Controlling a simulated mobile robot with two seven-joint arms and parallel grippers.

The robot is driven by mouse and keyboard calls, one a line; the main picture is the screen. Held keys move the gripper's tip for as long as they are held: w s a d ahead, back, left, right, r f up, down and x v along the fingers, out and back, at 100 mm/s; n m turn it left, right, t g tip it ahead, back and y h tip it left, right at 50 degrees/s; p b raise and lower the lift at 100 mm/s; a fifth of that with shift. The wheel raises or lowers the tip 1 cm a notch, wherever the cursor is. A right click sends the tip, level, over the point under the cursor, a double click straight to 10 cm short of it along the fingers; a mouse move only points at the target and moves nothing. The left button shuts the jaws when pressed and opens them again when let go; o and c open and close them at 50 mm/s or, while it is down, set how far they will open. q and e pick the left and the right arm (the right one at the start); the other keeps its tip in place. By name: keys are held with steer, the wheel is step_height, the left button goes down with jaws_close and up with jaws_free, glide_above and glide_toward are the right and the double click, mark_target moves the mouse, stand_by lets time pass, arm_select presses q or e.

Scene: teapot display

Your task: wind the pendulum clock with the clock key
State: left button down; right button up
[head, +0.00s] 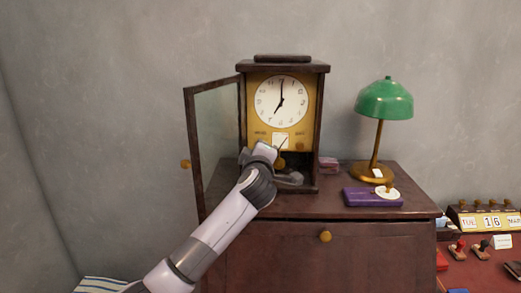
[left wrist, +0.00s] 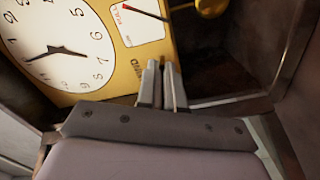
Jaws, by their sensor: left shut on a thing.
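The pendulum clock (head: 313,120) stands upright on the cabinet, its glass door (head: 215,135) swung open to the left. Its white dial (head: 281,101) sits on a brass face plate, which also shows in the left wrist view (left wrist: 105,95). A white gauge card with a red mark (left wrist: 138,22) is below the dial. My left gripper (left wrist: 163,68) is shut at the lower part of the brass plate. It holds a thin piece, probably the clock key, almost wholly hidden between the fingers; I cannot tell whether it sits in the plate. My right gripper is not in view.
A green lamp (head: 384,100) and a purple box (head: 360,197) with a white round item on it stand right of the clock on the cabinet (head: 270,245). A lower surface at far right holds stamps and a date display (head: 487,222). The open door borders my arm's left.

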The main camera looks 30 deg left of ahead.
arm_select(q)
steer(key=shift+r+m, duration=0.1)
steer(key=shift+m, duration=0.4)
steer(key=c, duration=1.3)
jaws_free()
steer(key=shift+v, duration=3.55)
